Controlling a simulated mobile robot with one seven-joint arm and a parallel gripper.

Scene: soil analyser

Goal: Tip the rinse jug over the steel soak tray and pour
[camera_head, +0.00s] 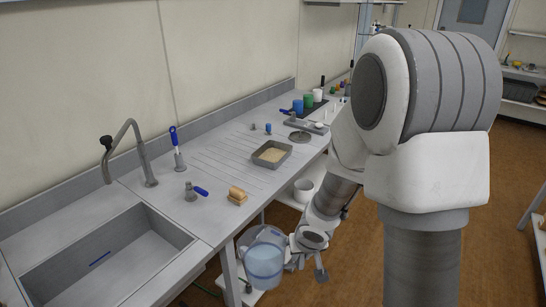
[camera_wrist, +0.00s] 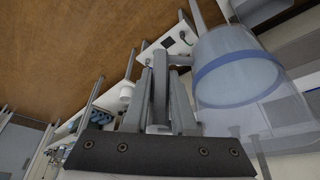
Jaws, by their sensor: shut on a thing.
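The rinse jug (camera_head: 264,263) is a clear, bluish vessel with a blue band. It hangs in front of the counter, near its front edge, and looks roughly upright in the head view. My gripper (camera_head: 292,243) is shut on the jug's right side. In the wrist view the jug (camera_wrist: 240,85) fills the right side, beside my gripper's fingers (camera_wrist: 163,85); the exact grip is partly hidden. A grey metal tray (camera_head: 288,161) with tan contents sits on the counter, apart from the jug. It may be the steel soak tray; I cannot tell for sure.
The sink (camera_head: 95,262) and tap (camera_head: 136,150) are at the left. A sponge-like block (camera_head: 237,196), a blue-handled fitting (camera_head: 194,192) and a brush (camera_head: 176,150) stand on the counter (camera_head: 215,215). Coloured cups (camera_head: 308,101) stand farther back. A white pot (camera_head: 303,189) sits on the shelf below.

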